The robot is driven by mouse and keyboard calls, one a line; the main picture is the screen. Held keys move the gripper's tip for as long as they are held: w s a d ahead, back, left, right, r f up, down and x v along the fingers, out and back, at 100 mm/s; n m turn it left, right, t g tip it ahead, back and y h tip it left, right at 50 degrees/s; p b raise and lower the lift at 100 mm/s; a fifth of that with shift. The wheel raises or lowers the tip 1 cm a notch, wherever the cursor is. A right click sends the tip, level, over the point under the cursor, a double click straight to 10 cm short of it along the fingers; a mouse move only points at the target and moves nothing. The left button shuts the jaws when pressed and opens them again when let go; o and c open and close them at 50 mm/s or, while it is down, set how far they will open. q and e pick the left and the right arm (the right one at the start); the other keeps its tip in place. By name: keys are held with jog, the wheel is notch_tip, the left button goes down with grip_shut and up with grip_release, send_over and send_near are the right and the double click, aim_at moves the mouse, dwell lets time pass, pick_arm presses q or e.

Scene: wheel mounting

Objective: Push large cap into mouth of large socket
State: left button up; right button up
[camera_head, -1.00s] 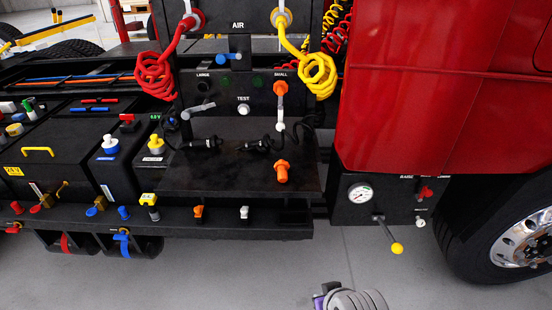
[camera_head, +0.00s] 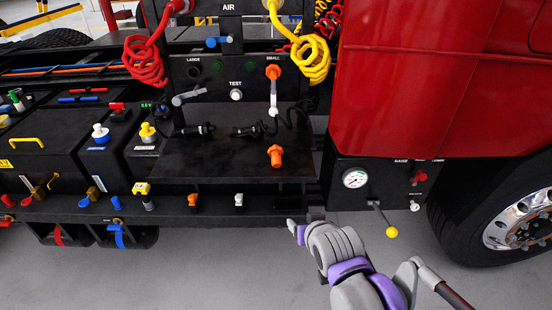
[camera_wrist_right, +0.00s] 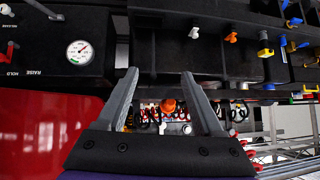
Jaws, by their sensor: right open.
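The large socket (camera_head: 193,71), under the LARGE label on the upright black panel, shows a dark round mouth. An orange cap (camera_head: 275,155), which looks like the large cap, stands on the black shelf below and right of it. It also shows in the right wrist view (camera_wrist_right: 168,106), beyond and between the spread fingers. My right gripper (camera_head: 304,223) is at the shelf's front edge, below and right of the cap and apart from it. In the right wrist view my right gripper (camera_wrist_right: 160,74) is open and empty. My left gripper is not in view.
Black cables (camera_head: 245,131) lie at the back of the shelf. A gauge box (camera_head: 355,179) with a yellow-knobbed lever (camera_head: 391,232) is to the right.

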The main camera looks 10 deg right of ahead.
aim_at(278, 159)
jog(key=w+r+t, duration=0.1)
jog(key=w, duration=0.4)
jog(key=w+a+r+m+t, duration=0.1)
jog(key=w, duration=0.5)
jog(key=w+r+t+b, duration=0.1)
jog(key=w, duration=0.5)
jog(key=shift+w+a+r+t+y, duration=0.15)
jog(key=shift+a+t+y, duration=0.15)
jog(key=shift+t, duration=0.1)
jog(key=shift+w, duration=0.45)
jog(key=shift+w+d, duration=0.1)
jog(key=shift+w, duration=0.25)
jog(key=x, duration=0.4)
jog(key=shift+w+d+r, duration=0.15)
jog(key=shift+w, duration=0.25)
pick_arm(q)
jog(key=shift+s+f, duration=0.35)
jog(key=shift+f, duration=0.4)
pick_arm(e)
jog(key=shift+s, duration=0.1)
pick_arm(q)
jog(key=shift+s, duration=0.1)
pick_arm(e)
jog(key=shift+s, duration=0.1)
grip_shut()
